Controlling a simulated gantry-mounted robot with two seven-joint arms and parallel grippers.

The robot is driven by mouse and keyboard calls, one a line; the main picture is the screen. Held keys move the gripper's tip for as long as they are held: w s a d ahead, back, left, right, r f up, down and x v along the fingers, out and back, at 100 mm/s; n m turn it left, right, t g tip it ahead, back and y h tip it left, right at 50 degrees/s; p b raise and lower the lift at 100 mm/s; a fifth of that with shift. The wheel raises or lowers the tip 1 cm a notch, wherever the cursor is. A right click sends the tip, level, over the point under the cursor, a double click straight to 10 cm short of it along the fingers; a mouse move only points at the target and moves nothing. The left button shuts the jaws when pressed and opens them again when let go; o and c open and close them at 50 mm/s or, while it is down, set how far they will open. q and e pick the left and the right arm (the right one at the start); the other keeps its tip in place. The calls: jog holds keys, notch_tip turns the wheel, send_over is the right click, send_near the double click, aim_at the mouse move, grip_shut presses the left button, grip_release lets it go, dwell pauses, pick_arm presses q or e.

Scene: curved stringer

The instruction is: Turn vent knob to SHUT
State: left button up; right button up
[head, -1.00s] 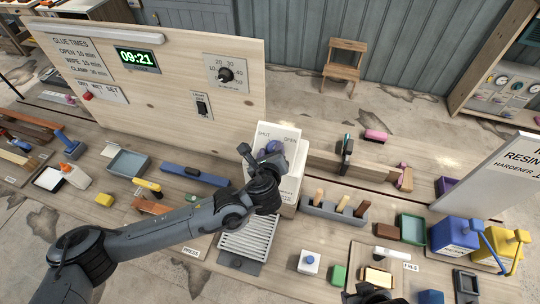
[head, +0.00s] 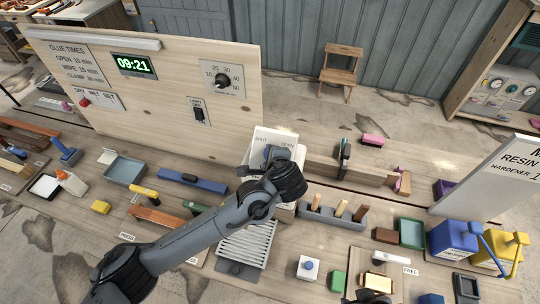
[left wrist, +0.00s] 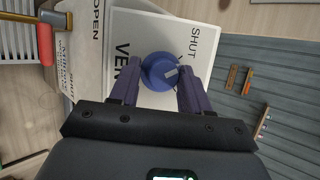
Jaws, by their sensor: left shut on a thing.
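The vent box (head: 283,133) has a white face marked SHUT on the left and OPEN on the right. Its round blue knob (left wrist: 160,72) is clear in the left wrist view, with a white mark on its right side, the side of the SHUT label. In the head view the knob (head: 270,152) is partly hidden by my arm. My left gripper (left wrist: 161,80) is shut on the knob, one finger on each side; it also shows in the head view (head: 262,161). A dark part of my right gripper (head: 370,296) shows at the bottom edge, its fingers unclear.
A tall wooden panel (head: 160,110) with a clock and dial stands left of the box. A grey slatted tray (head: 247,243) lies in front of it. A block of wooden-handled tools (head: 335,217) stands close on the right.

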pick_arm(q)
jog(key=shift+w+d+r+n+g+p, duration=0.1)
jog(key=shift+r+n+g+p, duration=0.15)
jog(key=shift+n, duration=0.35)
jog(key=shift+d+r+n+g+p, duration=0.15)
jog(key=shift+r+n+p, duration=0.15)
jog(key=shift+n, duration=0.3)
jog(key=shift+a+f, duration=0.1)
jog(key=o, duration=0.8)
jog(key=shift+w, duration=0.1)
jog(key=shift+o, duration=0.6)
jog(key=shift+f, duration=0.1)
jog(key=shift+a+f, duration=0.1)
